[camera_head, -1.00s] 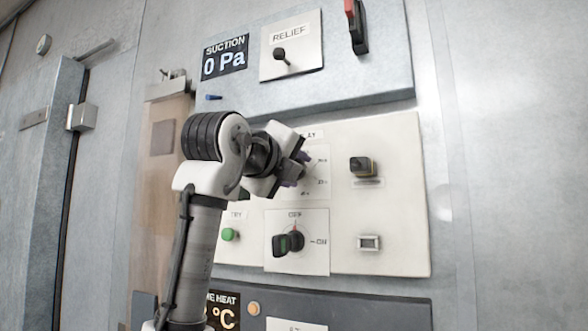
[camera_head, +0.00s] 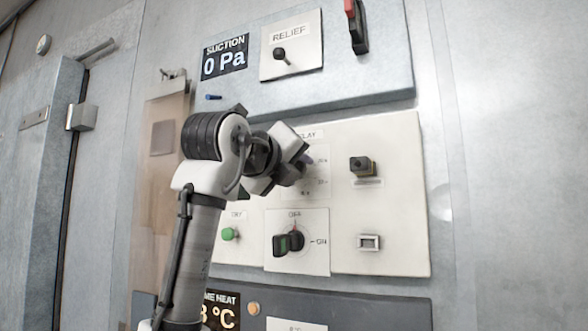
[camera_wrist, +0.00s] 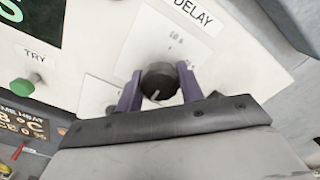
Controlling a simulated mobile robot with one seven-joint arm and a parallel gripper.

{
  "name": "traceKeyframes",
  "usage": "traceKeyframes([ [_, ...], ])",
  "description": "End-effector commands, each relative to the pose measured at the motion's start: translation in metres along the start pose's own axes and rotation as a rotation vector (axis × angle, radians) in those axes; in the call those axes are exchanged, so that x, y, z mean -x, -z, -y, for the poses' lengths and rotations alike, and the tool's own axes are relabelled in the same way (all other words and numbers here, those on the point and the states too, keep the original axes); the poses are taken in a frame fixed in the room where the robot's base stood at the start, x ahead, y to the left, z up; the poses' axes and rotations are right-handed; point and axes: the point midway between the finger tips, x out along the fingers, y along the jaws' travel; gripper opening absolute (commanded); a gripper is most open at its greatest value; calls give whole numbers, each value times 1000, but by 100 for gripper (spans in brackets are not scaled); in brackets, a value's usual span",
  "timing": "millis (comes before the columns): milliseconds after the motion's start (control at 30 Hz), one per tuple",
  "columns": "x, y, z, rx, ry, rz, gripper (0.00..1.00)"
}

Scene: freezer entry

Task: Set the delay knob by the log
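The dark round delay knob (camera_wrist: 159,80) sits on a white plate under the label DELAY (camera_wrist: 194,12), which looks tilted in the wrist view. A pale pointer mark on the knob faces the lower edge of that view. My gripper (camera_wrist: 160,80) has one purple finger on each side of the knob, with no clear gap, so it looks shut on it. In the head view my gripper (camera_head: 303,166) covers the knob and part of the delay plate (camera_head: 316,188). Most of the scale is hidden or too small to read.
Above stand the RELIEF lever (camera_head: 281,54), a red-handled switch (camera_head: 356,25) and the SUCTION display (camera_head: 224,60) reading 0 Pa.

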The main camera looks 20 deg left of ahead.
Motion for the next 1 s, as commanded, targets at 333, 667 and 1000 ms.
traceKeyframes([
  [333, 0, 0, 0, 0, 0, 0, 59],
  [667, 25, 2, -2, -1, 1, 3, 59],
  [1000, 102, 2, -2, -1, 1, 3, 59],
])
